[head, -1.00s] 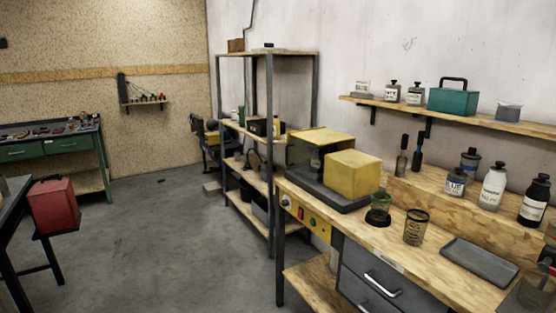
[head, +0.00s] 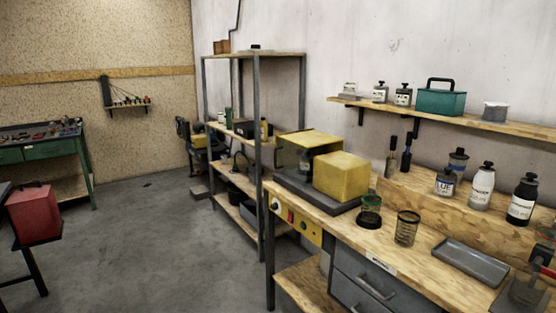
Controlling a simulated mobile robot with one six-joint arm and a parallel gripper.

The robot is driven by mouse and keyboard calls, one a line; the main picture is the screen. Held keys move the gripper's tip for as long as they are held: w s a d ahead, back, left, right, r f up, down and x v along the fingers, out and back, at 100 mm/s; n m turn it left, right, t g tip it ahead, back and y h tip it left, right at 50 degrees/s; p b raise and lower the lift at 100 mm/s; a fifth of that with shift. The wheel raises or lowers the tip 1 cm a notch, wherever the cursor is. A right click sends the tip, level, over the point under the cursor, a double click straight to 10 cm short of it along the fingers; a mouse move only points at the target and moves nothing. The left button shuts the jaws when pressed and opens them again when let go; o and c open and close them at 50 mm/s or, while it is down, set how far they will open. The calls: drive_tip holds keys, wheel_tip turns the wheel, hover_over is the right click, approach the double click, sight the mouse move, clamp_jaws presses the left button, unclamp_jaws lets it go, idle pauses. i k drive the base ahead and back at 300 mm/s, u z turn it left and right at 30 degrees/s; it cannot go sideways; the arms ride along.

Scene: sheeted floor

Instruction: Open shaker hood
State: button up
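The shaker stands on the left end of the wooden bench in the head view. It has a dark grey base (head: 318,197), a solid yellow block (head: 342,177) at the front right, and a yellow-topped hood (head: 310,138) with dark see-through sides behind it. A pale-labelled bottle (head: 305,161) shows inside or behind the hood's dark side; I cannot tell which. The hood appears to be down over the base. A yellow panel (head: 297,223) with a knob and a red switch is on the bench's front edge.
A green-rimmed cup (head: 369,211), a glass beaker (head: 406,228) and a grey tray (head: 469,262) are on the bench. Bottles and a teal box (head: 440,102) stand behind. A metal rack (head: 257,160) stands left of the bench. The grey floor (head: 150,240) is clear at centre left.

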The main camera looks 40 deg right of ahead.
sight(308, 139)
drive_tip(key=i, duration=0.85)
drive_tip(key=u, duration=0.05)
